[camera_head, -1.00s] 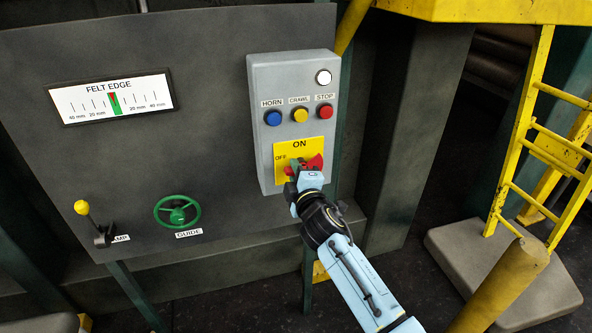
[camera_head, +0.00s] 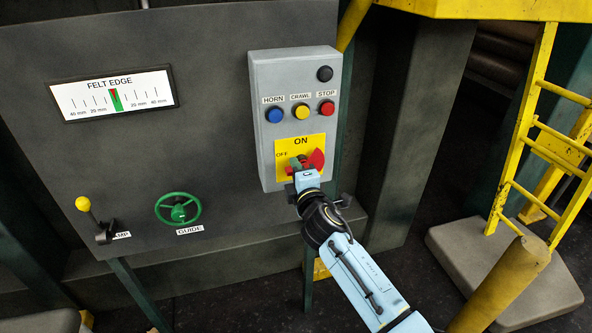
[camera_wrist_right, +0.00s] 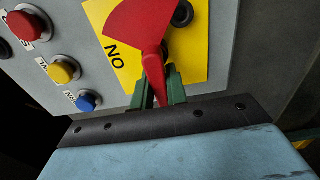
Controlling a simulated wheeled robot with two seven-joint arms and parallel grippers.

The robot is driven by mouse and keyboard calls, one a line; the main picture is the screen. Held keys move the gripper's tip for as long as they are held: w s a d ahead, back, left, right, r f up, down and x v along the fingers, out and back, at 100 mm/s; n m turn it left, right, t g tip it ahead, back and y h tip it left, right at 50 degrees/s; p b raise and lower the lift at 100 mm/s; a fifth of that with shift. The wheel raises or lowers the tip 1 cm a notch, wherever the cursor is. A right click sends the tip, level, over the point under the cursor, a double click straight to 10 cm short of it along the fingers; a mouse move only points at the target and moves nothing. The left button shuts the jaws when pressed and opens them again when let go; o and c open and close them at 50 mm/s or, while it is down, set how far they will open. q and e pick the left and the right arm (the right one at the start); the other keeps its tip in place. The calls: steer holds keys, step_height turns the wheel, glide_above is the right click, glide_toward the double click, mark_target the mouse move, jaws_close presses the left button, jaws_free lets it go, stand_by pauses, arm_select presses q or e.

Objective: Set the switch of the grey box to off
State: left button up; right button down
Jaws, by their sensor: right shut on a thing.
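The grey box (camera_head: 260,150) is on the dark panel. Its red switch (camera_head: 316,159) sits on a yellow plate (camera_head: 315,139) marked ON at the top and OFF at the left. My right gripper (camera_head: 299,164) reaches it from below. In the right wrist view the green fingers (camera_wrist_right: 159,88) are shut on the narrow handle of the red switch (camera_wrist_right: 140,25), one on each side. The wide red fan part shows beyond the fingers, toward the right of the plate in the head view. The gripper partly hides the handle there. My left gripper is out of view.
Above the switch are the blue HORN (camera_head: 274,115), yellow CRAWL (camera_head: 301,111) and red STOP (camera_head: 327,108) buttons and a dark round lamp (camera_head: 324,73). Left are a green handwheel (camera_head: 178,210) and yellow-knobbed lever (camera_head: 83,204). A yellow ladder (camera_head: 525,130) stands right.

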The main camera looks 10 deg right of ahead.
steer(key=c, duration=1.4)
jaws_free()
steer(key=shift+s, duration=0.15)
steer(key=s, duration=1.3)
steer(key=shift+s+d, duration=0.1)
steer(key=shift+d, duration=0.2)
